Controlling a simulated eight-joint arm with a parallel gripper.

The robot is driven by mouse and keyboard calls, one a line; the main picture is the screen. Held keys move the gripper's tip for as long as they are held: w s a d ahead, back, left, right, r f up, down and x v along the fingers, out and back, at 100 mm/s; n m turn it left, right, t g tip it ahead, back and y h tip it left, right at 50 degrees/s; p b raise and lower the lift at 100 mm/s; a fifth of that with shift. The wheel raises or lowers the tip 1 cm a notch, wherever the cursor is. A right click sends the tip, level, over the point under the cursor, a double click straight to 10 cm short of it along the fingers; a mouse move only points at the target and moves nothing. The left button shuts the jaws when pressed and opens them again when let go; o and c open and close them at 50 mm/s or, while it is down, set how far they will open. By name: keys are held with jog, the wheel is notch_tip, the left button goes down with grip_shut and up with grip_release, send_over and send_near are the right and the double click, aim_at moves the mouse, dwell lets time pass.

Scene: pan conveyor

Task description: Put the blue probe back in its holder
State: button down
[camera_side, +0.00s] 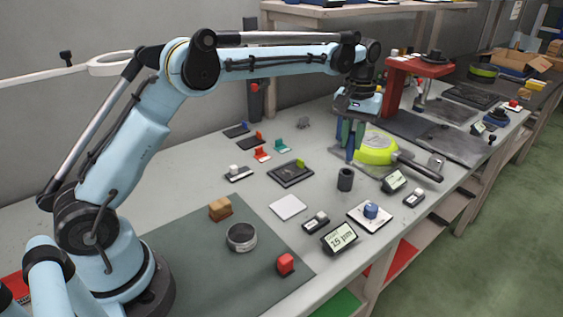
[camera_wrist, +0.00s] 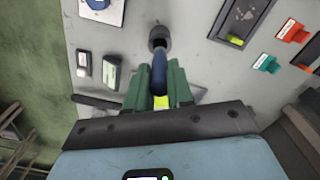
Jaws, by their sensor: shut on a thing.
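My gripper (camera_side: 352,134) has green fingers, and they are shut on the blue probe (camera_wrist: 158,72), which shows between them in the wrist view. In the side view the fingers point down just left of the yellow-green pan (camera_side: 377,150), and the probe is mostly hidden by them. A dark round cup, seemingly the holder (camera_side: 345,179), stands on the bench in front of the fingers. It also shows in the wrist view (camera_wrist: 158,38), just beyond the probe's far end. The probe appears apart from the cup, at the pan's edge; its lower tip is not clear.
The pan's black handle (camera_side: 420,172) reaches toward the bench's front edge. Small displays (camera_side: 394,181) and a white plate with a blue knob (camera_side: 371,210) stand nearby. A red press-like stand (camera_side: 410,72) rises behind. A black tray (camera_side: 291,173) lies to the left.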

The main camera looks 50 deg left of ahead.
aim_at(348, 163)
jog(key=shift+f, duration=0.7)
jog(key=shift+f, duration=2.9)
dwell(0.7)
jog(key=c, duration=0.9)
grip_release()
notch_tip(348, 163, up, 12)
jog(key=shift+r, duration=0.1)
